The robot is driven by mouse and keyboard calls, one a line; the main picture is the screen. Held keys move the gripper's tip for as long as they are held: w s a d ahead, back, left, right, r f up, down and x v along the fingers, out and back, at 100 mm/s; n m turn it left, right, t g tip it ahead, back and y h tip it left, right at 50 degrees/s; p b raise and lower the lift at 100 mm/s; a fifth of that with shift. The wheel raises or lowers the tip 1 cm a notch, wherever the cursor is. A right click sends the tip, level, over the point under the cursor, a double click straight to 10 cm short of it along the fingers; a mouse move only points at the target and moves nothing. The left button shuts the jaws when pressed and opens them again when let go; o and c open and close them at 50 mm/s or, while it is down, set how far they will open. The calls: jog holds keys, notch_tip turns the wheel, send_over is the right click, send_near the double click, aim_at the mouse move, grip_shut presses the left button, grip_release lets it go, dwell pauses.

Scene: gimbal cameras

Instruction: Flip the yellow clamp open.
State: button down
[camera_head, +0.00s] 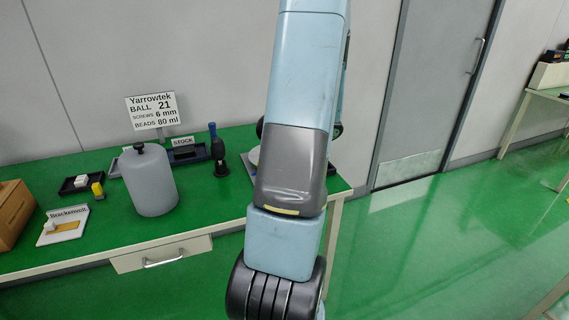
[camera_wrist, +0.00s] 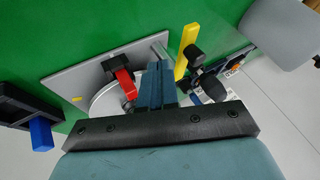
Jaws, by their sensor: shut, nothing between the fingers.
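The yellow clamp lever (camera_wrist: 186,50) shows in the wrist view, right of centre, as a long yellow bar beside black clamp parts. A red clamp lever (camera_wrist: 125,82) is left of my fingers, over a pale round disc (camera_wrist: 104,103) on a grey plate (camera_wrist: 80,84). My gripper (camera_wrist: 160,68) is shut and empty, between the red and yellow levers, with a visible gap to the yellow one. In the head view my arm hides my gripper and most of the fixture; only a pale edge of it (camera_head: 252,156) shows.
The green bench top (camera_head: 110,235) holds a large grey jar (camera_head: 150,183), a blue-and-black upright tool (camera_head: 217,150), a dark stock tray (camera_head: 187,155) and a sign (camera_head: 152,110). In the wrist view, a black tray with a blue piece (camera_wrist: 41,134) is at left.

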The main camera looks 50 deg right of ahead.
jog(key=s+d+r, duration=0.1)
jog(key=s+r, duration=0.6)
jog(key=s, duration=0.1)
jog(key=shift+s+d+r, duration=0.2)
jog(key=shift+s+r, duration=0.1)
jog(key=shift+s, duration=0.1)
dwell(0.4)
jog(key=w+a+r+n+g, duration=0.15)
jog(key=w+a+r, duration=0.3)
jog(key=a, duration=0.55)
jog(key=w+a+r+n+g, duration=0.1)
jog(key=w+a+r+g, duration=0.15)
jog(key=a+r, duration=0.45)
jog(key=s+a+r+t+h, duration=0.1)
jog(key=s+a+r, duration=0.2)
jog(key=a, duration=0.7)
jog(key=s+a+r+n+t+h, duration=0.1)
jog(key=s+a+r+h, duration=0.1)
jog(key=a, duration=0.8)
jog(key=s+r, duration=0.1)
jog(key=s, duration=0.1)
jog(key=shift+s+a+r+t, duration=0.15)
jog(key=shift+s+a+t, duration=0.15)
jog(key=shift+a, duration=0.05)
